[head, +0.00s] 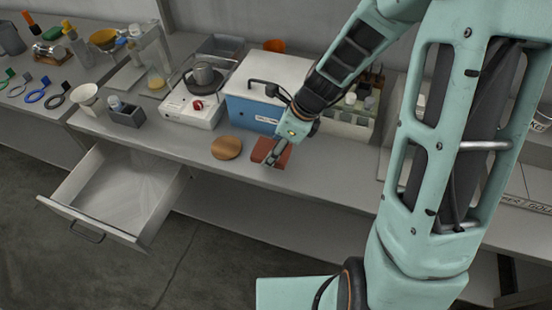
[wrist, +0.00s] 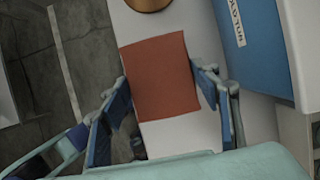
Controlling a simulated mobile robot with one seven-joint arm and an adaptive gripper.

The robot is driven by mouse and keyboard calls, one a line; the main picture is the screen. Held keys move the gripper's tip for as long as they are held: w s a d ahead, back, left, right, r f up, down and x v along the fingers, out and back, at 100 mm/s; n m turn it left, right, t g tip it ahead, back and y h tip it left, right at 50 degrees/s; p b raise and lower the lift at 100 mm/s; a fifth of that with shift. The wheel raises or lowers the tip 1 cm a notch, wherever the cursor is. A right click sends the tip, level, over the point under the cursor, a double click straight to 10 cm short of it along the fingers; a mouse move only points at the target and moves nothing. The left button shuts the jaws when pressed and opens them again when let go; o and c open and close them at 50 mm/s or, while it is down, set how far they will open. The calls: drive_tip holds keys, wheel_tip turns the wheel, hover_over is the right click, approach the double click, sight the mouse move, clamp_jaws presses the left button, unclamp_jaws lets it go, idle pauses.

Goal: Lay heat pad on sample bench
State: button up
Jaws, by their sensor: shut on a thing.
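The heat pad (wrist: 160,75) is a flat red-brown square. In the wrist view it lies between the two blue fingers of my gripper (wrist: 165,105), which is shut on it. In the head view the pad (head: 264,149) is at the front part of the sample bench (head: 190,146), partly hidden by my gripper (head: 277,157). I cannot tell whether the pad touches the bench top or is just above it.
A round wooden disc (head: 226,148) lies just left of the pad. A blue and white box (head: 262,95) stands behind it. A hotplate (head: 192,108) stands further left. An open drawer (head: 115,190) juts out at the left front.

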drive_tip(key=shift+w+d+f, duration=0.1)
drive_tip(key=shift+w+f, duration=0.15)
drive_tip(key=shift+f, duration=0.15)
drive_tip(key=f+b, duration=0.3)
drive_tip(key=shift+w+d+f+b, duration=0.15)
drive_tip(key=shift+w+f+b, duration=0.15)
drive_tip(key=shift+w+f, duration=0.05)
drive_tip(key=shift+f, duration=0.1)
drive_tip(key=o, duration=1.1)
drive_tip(key=shift+c, duration=0.2)
drive_tip(key=shift+r, duration=0.25)
drive_tip(key=p+v, duration=0.1)
drive_tip(key=v, duration=1)
drive_tip(key=shift+r, duration=0.4)
